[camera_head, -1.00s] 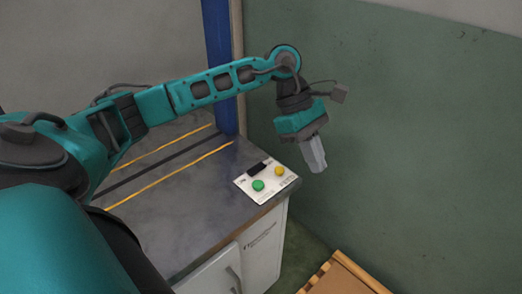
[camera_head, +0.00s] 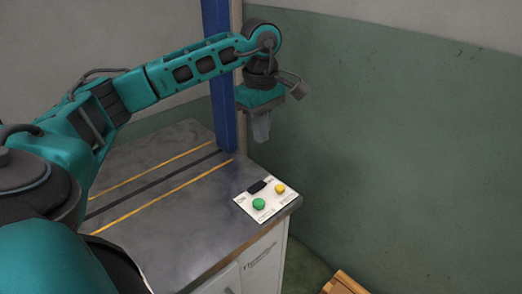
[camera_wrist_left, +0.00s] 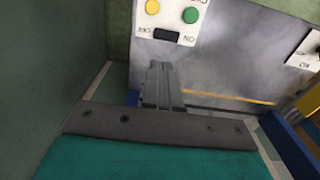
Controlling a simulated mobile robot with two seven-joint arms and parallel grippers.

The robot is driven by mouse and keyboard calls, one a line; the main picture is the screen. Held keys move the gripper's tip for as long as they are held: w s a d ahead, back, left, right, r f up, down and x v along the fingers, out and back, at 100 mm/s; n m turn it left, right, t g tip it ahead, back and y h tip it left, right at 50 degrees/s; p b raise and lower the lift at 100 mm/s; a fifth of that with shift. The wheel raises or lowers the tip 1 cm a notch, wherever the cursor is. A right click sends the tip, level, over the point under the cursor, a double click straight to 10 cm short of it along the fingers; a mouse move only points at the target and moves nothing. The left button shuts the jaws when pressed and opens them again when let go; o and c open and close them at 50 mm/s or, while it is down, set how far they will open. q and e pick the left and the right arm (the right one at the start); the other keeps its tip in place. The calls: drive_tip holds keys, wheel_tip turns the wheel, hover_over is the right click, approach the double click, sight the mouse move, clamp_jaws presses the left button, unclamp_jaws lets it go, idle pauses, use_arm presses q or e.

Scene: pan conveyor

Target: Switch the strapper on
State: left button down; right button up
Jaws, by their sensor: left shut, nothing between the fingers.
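The strapper's white control panel (camera_head: 265,198) lies on the near right corner of the grey machine top. It carries a green button (camera_head: 259,203), a yellow button (camera_head: 280,188) and a black rocker switch (camera_head: 257,186). My left gripper (camera_head: 261,138) is shut and empty, pointing down above and beyond the panel, apart from it. In the left wrist view the panel (camera_wrist_left: 171,38) is at the top, with the black switch (camera_wrist_left: 167,35) just ahead of the shut fingertips (camera_wrist_left: 159,66). My right gripper is not in view.
The grey top (camera_head: 180,225) with yellow stripes is clear to the left of the panel. A blue post (camera_head: 222,85) stands close behind my left gripper. A green wall (camera_head: 390,150) is on the right. A wooden item (camera_head: 345,283) is at the bottom.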

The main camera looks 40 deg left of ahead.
sight(261, 184)
use_arm(q)
wheel_tip(261, 184, down, 13)
drive_tip(key=shift+f+b, duration=0.1)
drive_tip(key=shift+b, duration=0.8)
drive_tip(key=shift+w+f+b, duration=0.1)
drive_tip(key=shift+f+b, duration=0.2)
drive_tip(key=shift+f, duration=0.1)
drive_tip(key=shift+r, duration=0.2)
